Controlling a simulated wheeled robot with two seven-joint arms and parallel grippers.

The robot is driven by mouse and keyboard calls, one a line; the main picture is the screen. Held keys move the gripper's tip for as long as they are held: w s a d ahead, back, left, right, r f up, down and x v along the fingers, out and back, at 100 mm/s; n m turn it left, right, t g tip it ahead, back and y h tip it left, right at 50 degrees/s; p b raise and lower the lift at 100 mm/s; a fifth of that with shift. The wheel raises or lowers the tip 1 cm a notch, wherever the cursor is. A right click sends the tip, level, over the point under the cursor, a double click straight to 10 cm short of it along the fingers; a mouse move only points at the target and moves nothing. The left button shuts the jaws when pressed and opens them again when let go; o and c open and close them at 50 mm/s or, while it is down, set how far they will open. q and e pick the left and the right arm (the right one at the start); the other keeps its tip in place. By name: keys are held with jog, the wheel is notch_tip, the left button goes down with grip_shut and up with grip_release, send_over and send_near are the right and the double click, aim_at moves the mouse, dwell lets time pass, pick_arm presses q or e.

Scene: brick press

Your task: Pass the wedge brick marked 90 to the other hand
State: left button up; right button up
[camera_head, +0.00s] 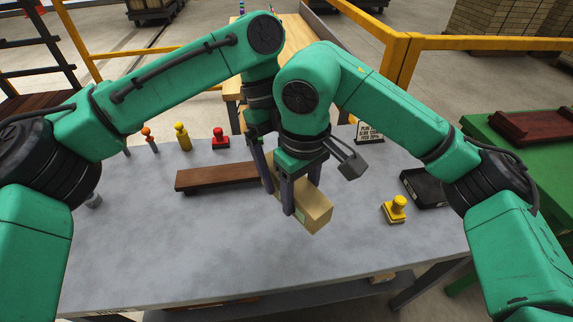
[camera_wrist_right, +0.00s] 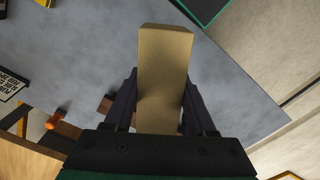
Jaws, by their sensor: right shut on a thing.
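The tan wedge brick (camera_head: 313,212) is held between the fingers of my right gripper (camera_head: 301,196), above the grey table. Its near end sticks out toward the front. In the right wrist view the brick (camera_wrist_right: 164,70) lies between the two dark fingers (camera_wrist_right: 160,108). I cannot read a 90 on it. My left gripper (camera_head: 262,155) is just behind the right one, near the brick's far end. It is largely hidden by the right gripper, so I cannot tell whether it touches the brick or how its jaws stand.
A dark brown board (camera_head: 217,176) lies left of the brick. Red (camera_head: 221,139), yellow (camera_head: 183,137) and orange (camera_head: 149,139) stamps stand at the back left. A yellow stamp (camera_head: 395,210) and black tray (camera_head: 424,188) are at right. The table's front (camera_head: 200,260) is clear.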

pick_arm(q)
jog(key=shift+c, duration=0.3)
jog(key=c, duration=1.3)
pick_arm(e)
jog(key=o, duration=1.4)
jog(key=shift+c, duration=0.2)
jog(key=shift+r, duration=0.1)
